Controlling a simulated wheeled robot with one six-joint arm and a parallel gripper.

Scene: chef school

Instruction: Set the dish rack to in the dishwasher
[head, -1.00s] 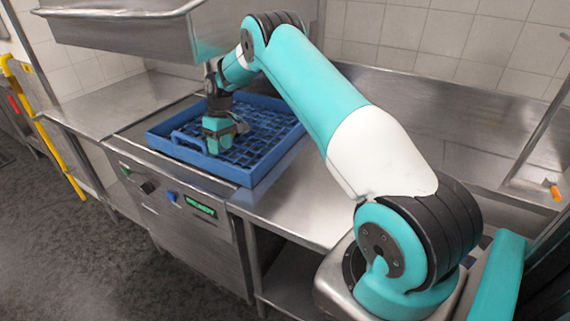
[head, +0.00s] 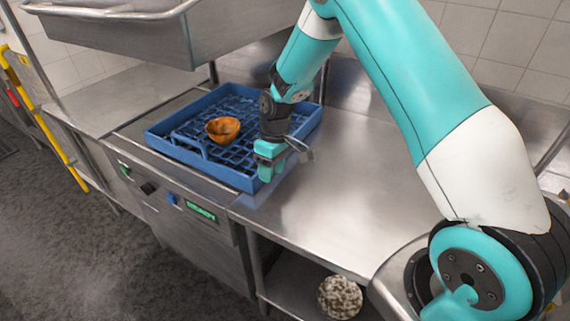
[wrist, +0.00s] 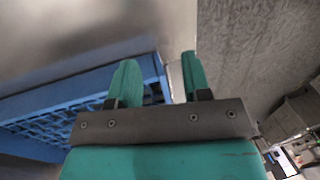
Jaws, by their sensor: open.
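The blue dish rack (head: 180,153) sits on the dishwasher bed under the raised steel hood (head: 120,35), its right side reaching toward the counter. An orange-brown bowl (head: 222,129) lies in the rack. My gripper (head: 268,170) is open and points down by the rack's front right corner, in front of part of its right side. The rack's blue wall (wrist: 85,95) lies behind and left of the left finger. Whether a finger touches the rack cannot be told.
The dishwasher's front panel (head: 150,190) has knobs and a green display. Steel counter (head: 335,180) to the right is clear. A speckled round item (head: 340,297) is on the shelf below. A yellow pipe (head: 50,135) stands at the left.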

